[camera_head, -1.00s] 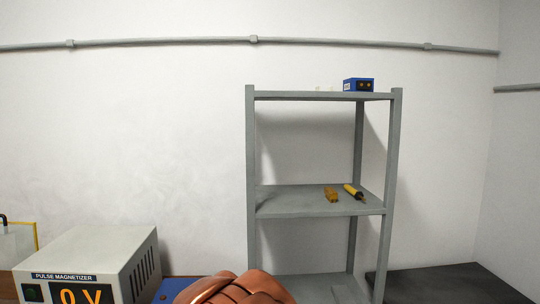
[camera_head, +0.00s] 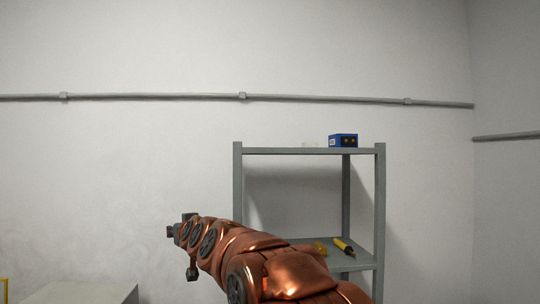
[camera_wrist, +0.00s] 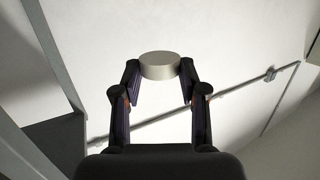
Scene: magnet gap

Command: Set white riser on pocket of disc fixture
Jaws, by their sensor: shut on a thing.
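A short pale cylinder, which looks like the white riser (camera_wrist: 159,65), sits between the fingertips of my gripper (camera_wrist: 159,78) in the wrist view. The fingers are shut on its sides, and its flat round top faces up in the picture. In the head view my arm reaches up and left, its dark end (camera_head: 180,232) held in the air in front of the white wall. The riser cannot be made out there. The disc fixture and its pocket are not in view.
A grey shelf rack (camera_head: 379,210) stands behind my arm. A blue box (camera_head: 343,140) and small pale items are on its top. A yellow-and-black tool (camera_head: 343,246) and a yellow block (camera_head: 320,248) lie on a lower shelf. The magnetizer's top (camera_head: 80,293) shows at lower left.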

